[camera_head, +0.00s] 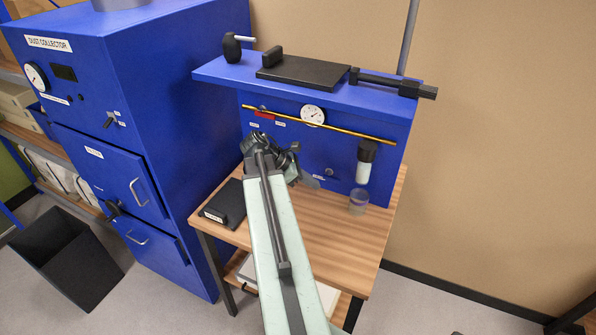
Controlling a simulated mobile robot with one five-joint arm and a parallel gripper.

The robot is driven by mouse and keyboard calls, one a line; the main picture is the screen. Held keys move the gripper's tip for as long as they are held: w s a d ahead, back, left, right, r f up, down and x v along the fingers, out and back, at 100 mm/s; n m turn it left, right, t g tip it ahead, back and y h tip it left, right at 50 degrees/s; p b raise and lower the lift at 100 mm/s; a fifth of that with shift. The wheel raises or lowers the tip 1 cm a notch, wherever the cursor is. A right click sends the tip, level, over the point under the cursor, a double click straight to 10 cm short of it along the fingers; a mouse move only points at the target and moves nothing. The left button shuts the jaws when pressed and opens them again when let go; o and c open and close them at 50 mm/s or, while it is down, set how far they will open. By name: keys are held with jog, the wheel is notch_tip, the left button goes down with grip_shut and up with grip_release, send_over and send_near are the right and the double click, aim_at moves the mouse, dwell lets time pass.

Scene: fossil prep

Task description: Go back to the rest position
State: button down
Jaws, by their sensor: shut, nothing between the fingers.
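My gripper (309,181) is at the end of my pale green arm, which reaches forward over the wooden table. It is small and dark in this view, in front of the lower face of the blue machine (345,152). The jaws look closed, with nothing seen between them. The wrist hides part of the machine's front panel. I cannot tell whether the gripper touches the machine.
The wooden table (345,240) carries a black flat box (226,203) on the left and a clear cup (358,201) on the right. A blue dust collector (140,120) stands left. A black bin (68,258) is on the floor. Bare floor lies right.

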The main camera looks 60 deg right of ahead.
jog(key=w+a+f+n+t, duration=0.2)
jog(key=w+a, duration=0.9)
jog(key=a, duration=0.2)
jog(key=w+a+f+n+t, duration=0.1)
jog(key=w+a+n+t, duration=0.15)
jog(key=w+a, duration=0.95)
jog(key=a+f+m+t+y, duration=0.1)
jog(key=a+m, duration=0.5)
jog(key=a, duration=0.7)
jog(key=w+a+f+m+t+y, duration=0.1)
jog(key=a+f+m+y, duration=0.2)
jog(key=a, duration=1)
jog(key=m+y, duration=0.2)
jog(key=m, duration=0.1)
jog(key=shift+a+m, duration=0.2)
jog(key=shift+m, duration=0.15)
